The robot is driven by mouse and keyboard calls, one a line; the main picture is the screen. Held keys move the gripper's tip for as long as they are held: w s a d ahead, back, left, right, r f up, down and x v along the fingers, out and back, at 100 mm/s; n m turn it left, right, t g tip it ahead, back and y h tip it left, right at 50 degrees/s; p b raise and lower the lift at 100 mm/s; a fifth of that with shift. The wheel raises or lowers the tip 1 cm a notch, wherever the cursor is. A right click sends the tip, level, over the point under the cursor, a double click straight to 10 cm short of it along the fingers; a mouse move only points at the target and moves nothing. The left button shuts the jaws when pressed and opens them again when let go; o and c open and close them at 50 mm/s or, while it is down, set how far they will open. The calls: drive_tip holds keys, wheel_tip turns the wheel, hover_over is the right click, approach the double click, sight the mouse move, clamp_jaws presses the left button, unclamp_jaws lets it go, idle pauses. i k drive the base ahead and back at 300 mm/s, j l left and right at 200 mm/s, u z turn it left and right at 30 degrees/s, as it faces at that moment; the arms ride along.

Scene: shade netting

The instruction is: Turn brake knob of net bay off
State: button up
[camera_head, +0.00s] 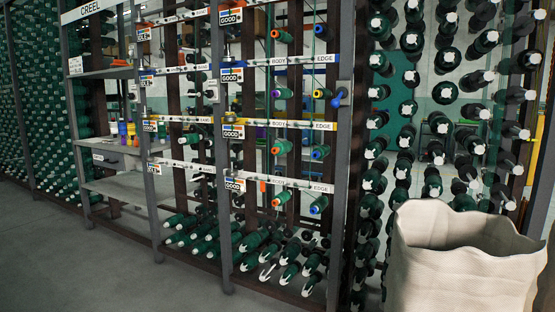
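No part is clearly readable as the brake knob of the net bay. Small pale fittings (211,90) sit on another upright of the rack, too small to make out. The rack's white rails carry the words BODY and EDGE (290,60), with small GOOD signs (231,75) at their left ends. Whether any knob is on or off cannot be told. My gripper is not in view.
Green cones (282,146) with orange or blue ends sit on the rack, with several more along its bottom. A large pale sack (465,270) stands open at the front right. Shelves (115,190) hold small coloured cups (127,130). The grey floor (70,260) at the front left is clear.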

sight(209, 94)
drive_tip(key=i+u, duration=0.25)
drive_tip(key=u, duration=0.25)
drive_tip(key=i+u, duration=0.25)
drive_tip(key=u, duration=0.2)
drive_tip(key=i+l+u, duration=0.1)
drive_tip(key=i+u, duration=0.15)
drive_tip(key=u, duration=0.25)
